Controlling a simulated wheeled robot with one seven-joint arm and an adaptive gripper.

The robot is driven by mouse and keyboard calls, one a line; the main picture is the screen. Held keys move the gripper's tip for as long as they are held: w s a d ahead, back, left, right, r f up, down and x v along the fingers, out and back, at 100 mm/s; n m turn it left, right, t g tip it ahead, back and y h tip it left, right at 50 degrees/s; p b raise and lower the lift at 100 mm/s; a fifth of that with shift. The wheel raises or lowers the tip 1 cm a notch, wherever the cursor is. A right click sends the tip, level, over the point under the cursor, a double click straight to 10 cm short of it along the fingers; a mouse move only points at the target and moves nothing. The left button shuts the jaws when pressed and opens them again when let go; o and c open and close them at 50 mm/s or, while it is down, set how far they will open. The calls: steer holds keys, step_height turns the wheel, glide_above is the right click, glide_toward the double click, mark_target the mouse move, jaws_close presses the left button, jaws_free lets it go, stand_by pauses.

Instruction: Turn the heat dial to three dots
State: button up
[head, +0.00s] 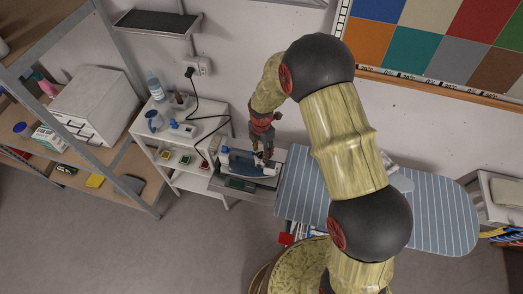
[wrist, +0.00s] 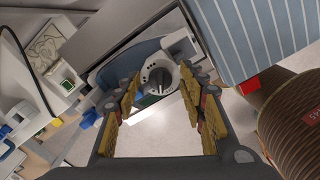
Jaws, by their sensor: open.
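The heat dial (wrist: 159,78) shows in the wrist view as a round pale disc with a grey ridged knob at its middle. It sits on the blue and white iron (wrist: 119,69). In the head view my gripper (head: 262,152) is over the iron (head: 240,163), which rests on a grey metal surface, and hides the dial.
A blue striped ironing board (head: 430,215) lies right of the iron. A white shelf trolley (head: 185,135) with bottles and small boxes stands left, a black cord (head: 202,100) running from a wall socket behind it. Grey floor (head: 120,250) is open at front left.

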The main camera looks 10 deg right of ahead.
steer(key=shift+c, duration=1.2)
steer(key=c, duration=0.7)
jaws_close()
